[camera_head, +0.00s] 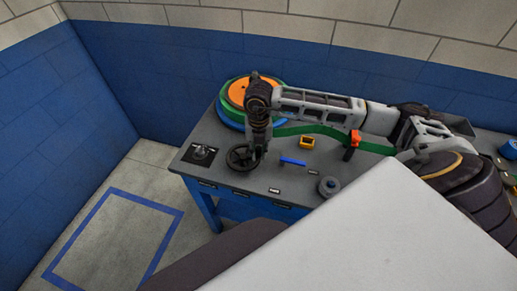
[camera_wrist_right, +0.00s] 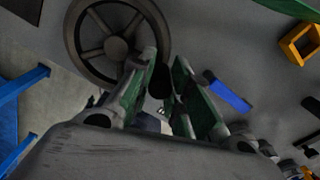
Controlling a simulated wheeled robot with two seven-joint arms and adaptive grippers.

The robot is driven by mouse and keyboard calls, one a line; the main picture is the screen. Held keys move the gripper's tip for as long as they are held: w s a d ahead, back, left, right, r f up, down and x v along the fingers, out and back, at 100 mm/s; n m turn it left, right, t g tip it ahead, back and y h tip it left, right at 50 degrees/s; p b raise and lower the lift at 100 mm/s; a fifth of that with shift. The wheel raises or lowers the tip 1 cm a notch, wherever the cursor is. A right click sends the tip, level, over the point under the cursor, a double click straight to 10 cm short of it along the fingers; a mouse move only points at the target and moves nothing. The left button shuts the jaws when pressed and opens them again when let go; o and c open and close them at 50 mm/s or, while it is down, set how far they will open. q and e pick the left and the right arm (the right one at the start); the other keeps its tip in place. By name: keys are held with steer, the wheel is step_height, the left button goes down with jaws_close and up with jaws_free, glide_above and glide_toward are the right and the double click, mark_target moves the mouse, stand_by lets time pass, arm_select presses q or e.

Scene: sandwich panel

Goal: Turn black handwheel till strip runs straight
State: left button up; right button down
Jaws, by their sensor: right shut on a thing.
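The black spoked handwheel (camera_head: 240,158) sits near the table's front left corner; it also shows in the right wrist view (camera_wrist_right: 117,45). My right gripper (camera_head: 259,151) comes down at the wheel's right side. In the wrist view its green-padded fingers (camera_wrist_right: 165,62) are shut on the wheel's dark crank knob (camera_wrist_right: 159,83). The green strip (camera_head: 312,128) leaves the stacked roll at the back left, passes behind my gripper, and bends down to the right toward an orange guide (camera_head: 353,141). My left gripper is not in view.
The orange, green and blue roll (camera_head: 237,92) stands behind the wheel. A yellow block (camera_head: 307,142), a blue bar (camera_head: 292,161) and a grey round part (camera_head: 329,186) are on the grey table. A small black fixture (camera_head: 200,153) is left of the wheel.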

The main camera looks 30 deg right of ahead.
mark_target(255, 164)
steer(key=shift+s+a+f+m, duration=0.15)
steer(key=shift+s+a+m, duration=0.2)
steer(key=shift+m, duration=0.25)
steer(key=m+b, duration=0.1)
steer(key=s+a+m, duration=0.1)
steer(key=m, duration=0.1)
steer(key=shift+a+m+b, duration=0.2)
steer(key=shift+m+b, duration=0.1)
steer(key=shift+b, duration=0.05)
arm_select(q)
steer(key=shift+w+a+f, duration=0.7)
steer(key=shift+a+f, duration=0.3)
arm_select(e)
steer(key=shift+s+a+m, duration=0.15)
steer(key=shift+a+m, duration=0.05)
steer(key=shift+m, duration=0.3)
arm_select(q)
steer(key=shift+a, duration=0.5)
